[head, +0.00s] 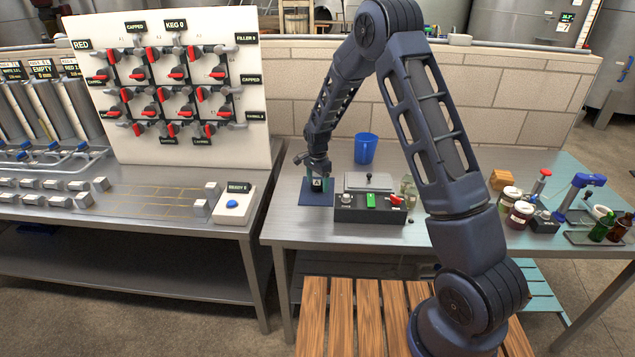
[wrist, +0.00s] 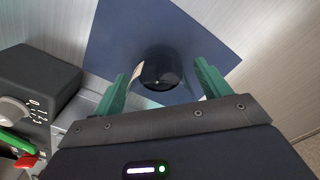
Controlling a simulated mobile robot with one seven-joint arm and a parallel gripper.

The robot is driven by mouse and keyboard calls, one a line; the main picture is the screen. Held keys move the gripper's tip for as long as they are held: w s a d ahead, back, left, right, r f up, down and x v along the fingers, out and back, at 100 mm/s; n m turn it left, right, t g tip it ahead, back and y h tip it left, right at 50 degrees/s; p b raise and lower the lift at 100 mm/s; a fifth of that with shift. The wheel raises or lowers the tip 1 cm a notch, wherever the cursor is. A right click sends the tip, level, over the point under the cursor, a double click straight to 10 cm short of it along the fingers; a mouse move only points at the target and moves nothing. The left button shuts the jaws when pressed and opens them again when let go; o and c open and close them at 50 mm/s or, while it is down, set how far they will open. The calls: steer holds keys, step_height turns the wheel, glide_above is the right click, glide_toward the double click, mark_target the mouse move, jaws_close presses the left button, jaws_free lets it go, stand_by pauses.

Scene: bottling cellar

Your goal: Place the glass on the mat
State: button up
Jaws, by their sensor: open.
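The dark blue mat (head: 316,200) lies on the left part of the steel table, and it fills the upper middle of the wrist view (wrist: 190,30). A small dark round glass with an "A" tag (head: 317,184) stands on the mat; the wrist view shows the glass (wrist: 161,74) from above, with a dark, shiny inside. My gripper (head: 316,176) is low over the mat. Its green fingers (wrist: 162,82) are open, one on each side of the glass, with visible gaps. The glass's base is hidden in both views.
A black control box (head: 370,210) with a green switch stands right of the mat. A blue cup (head: 366,148) stands behind it. A clear glass vessel (head: 409,187) stands near my arm. Jars (head: 518,214) and bottles (head: 600,227) crowd the table's right. The valve panel (head: 170,90) rises at left.

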step_height(320, 180, up, 12)
steer(key=s+d+r+n+t, duration=0.15)
steer(key=s+d+r, duration=0.25)
steer(key=d+r, duration=0.8)
steer(key=s+d+r+n+t, duration=0.1)
steer(key=s+d+r+n, duration=0.1)
steer(key=s+d+r, duration=0.55)
steer(key=s+d+r+n+t, duration=0.1)
steer(key=s+d+r+n, duration=0.3)
steer(key=s+d, duration=0.85)
steer(key=s, duration=0.4)
steer(key=s+d+n+t, duration=0.1)
steer(key=s+d, duration=0.2)
steer(key=s, duration=0.4)
steer(key=shift+s+d, duration=0.2)
steer(key=shift+d, duration=0.05)
